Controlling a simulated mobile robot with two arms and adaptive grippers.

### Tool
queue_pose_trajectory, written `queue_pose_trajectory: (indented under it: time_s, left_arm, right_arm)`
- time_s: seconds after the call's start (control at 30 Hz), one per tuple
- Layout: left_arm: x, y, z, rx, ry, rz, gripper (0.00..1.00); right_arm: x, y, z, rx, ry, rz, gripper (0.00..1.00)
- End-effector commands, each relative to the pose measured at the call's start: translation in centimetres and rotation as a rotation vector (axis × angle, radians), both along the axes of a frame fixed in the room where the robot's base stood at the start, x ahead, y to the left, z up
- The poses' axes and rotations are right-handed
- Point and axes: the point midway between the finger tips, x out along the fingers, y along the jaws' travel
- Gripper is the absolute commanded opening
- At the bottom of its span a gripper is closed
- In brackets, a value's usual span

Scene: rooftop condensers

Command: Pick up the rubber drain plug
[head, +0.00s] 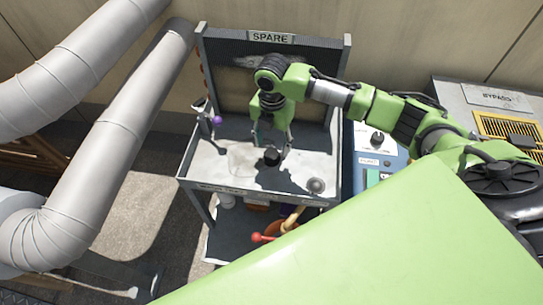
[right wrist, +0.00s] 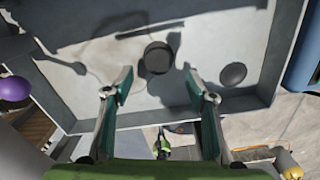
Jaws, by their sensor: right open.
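A black round, stubby piece that looks like the rubber drain plug (head: 271,157) rests on the pale top of the cart (head: 215,160) under the SPARE sign. It also shows in the right wrist view (right wrist: 158,58). My right gripper (head: 271,146) is above the cart top, pointing down at the black piece. In the right wrist view, the right gripper (right wrist: 158,80) has its fingers spread apart with nothing between their tips; the black piece lies just beyond them. Contact is not visible. My left gripper is not in view.
A grey domed disc (head: 315,186) lies on the cart top to the right of the black piece. A purple ball (head: 217,120) is at the cart's left edge. A raised rim surrounds the top. A blue control box (head: 376,150) stands close on the right, large pipes (head: 130,130) on the left.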

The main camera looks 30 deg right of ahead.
Motion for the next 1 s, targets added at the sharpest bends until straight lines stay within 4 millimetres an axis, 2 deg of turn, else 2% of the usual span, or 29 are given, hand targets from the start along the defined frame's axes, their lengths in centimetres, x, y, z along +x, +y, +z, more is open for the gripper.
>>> queue_pose_trajectory:
  time_s: [0.03,0.1,0.2,0.4,0.63,0.67,0.8,1.0]
  left_arm:
    - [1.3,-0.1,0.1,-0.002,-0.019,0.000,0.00]
    - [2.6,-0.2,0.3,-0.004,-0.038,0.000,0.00]
    - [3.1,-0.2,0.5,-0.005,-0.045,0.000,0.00]
    - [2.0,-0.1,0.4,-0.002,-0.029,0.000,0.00]
    - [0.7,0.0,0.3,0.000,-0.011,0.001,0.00]
    - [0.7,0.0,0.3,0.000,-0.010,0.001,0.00]
    - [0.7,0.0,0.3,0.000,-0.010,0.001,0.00]
    - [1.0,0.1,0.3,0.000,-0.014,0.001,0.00]
  right_arm:
    - [0.0,0.0,-0.5,0.000,0.003,0.000,0.52]
    - [0.1,0.0,-1.4,-0.001,0.004,0.000,0.52]
    - [0.4,-0.1,-3.0,-0.001,0.004,-0.002,0.52]
    - [0.4,-0.1,-5.0,-0.001,0.002,0.000,0.52]
    - [0.4,-0.1,-5.1,-0.001,0.000,0.000,0.52]
    - [0.5,-0.1,-5.1,-0.001,0.000,0.000,0.46]
    - [0.5,-0.1,-5.1,-0.001,0.000,0.000,0.10]
    - [0.5,-0.1,-5.1,-0.001,0.000,0.000,0.10]
